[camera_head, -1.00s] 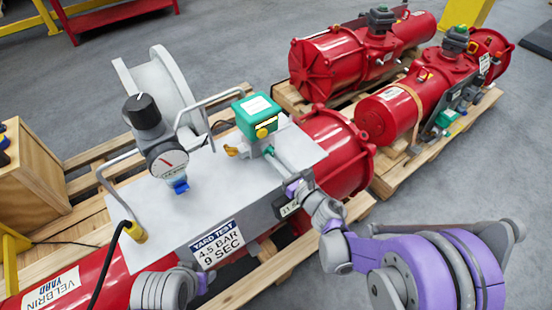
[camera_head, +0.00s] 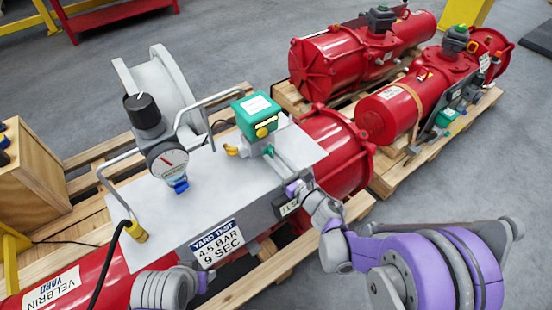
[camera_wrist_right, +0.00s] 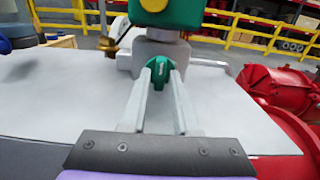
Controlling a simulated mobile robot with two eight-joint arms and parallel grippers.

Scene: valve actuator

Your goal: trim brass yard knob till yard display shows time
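My right gripper (camera_head: 272,156) reaches over the grey bench plate from the right. In the right wrist view its two fingers (camera_wrist_right: 161,76) stand on either side of a small green knob (camera_wrist_right: 160,85), which fills the gap between the tips. The knob sits under a green box (camera_head: 257,117) with a yellow button. A brass-coloured fitting (camera_head: 232,151) sticks out left of the box and also shows in the right wrist view (camera_wrist_right: 112,42). My left gripper is out of view.
A gauge with a black knob (camera_head: 166,160) stands left on the plate. A sign (camera_head: 217,244) reads "YARD TEST 4.5 BAR 9 SEC". Bent grey rails (camera_head: 118,160) flank the gauge. More red actuators (camera_head: 400,110) lie on pallets behind.

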